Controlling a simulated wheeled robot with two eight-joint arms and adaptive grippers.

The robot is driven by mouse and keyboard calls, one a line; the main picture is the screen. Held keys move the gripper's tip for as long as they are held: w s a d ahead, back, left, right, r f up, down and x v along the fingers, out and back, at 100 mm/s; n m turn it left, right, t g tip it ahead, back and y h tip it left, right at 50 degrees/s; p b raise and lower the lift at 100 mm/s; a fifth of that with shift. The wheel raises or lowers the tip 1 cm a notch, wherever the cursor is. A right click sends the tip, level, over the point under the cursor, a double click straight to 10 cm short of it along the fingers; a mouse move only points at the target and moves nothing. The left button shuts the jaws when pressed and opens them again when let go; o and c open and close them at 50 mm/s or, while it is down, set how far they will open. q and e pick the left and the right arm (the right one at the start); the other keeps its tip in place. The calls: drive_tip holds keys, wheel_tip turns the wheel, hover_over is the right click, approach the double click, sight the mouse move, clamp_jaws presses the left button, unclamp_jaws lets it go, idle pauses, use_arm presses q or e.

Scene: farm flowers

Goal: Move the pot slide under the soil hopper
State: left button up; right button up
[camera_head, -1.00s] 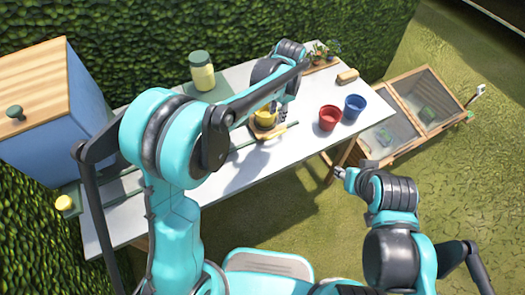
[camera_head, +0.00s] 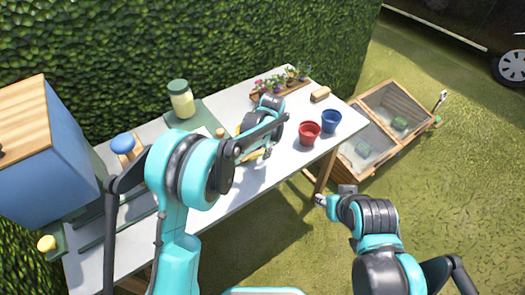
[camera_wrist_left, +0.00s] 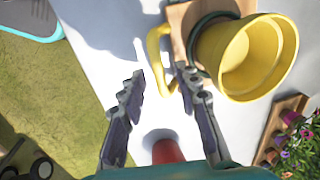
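The pot slide is a wooden board (camera_wrist_left: 181,24) with a dark ring, a yellow pot (camera_wrist_left: 246,55) and a yellow handle (camera_wrist_left: 154,48), seen in the left wrist view. In the head view my left arm hides most of it. My left gripper (camera_wrist_left: 162,76) is open, with the handle's near end between its fingertips and no grip visible. The blue soil hopper (camera_head: 45,170) with a wooden lid stands at the table's left end, away from the slide. My right gripper (camera_head: 321,199) is off the table's front edge; its finger gap is too small to judge.
Green rails (camera_head: 118,222) run along the table (camera_head: 215,225) towards the hopper. A red pot (camera_head: 309,134) and a blue pot (camera_head: 331,122) stand to the right. A jar (camera_head: 181,100) and a flower planter (camera_head: 282,88) stand at the back. A blue knob (camera_head: 122,144) is beside the hopper.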

sight(251, 159)
use_arm(q)
drive_tip(key=shift+c, duration=0.2)
clamp_jaws()
drive_tip(key=shift+s+a, duration=0.75)
drive_tip(key=shift+a, duration=0.25)
drive_tip(key=shift+s+a, duration=0.75)
drive_tip(key=shift+a, duration=0.25)
drive_tip(key=shift+o, duration=0.2)
unclamp_jaws()
wheel_tip(251, 159, up, 12)
drive_tip(key=s+d, duration=0.1)
drive_tip(key=shift+s+d, duration=0.2)
drive_tip(key=shift+s, duration=0.15)
drive_tip(key=shift+f, duration=0.1)
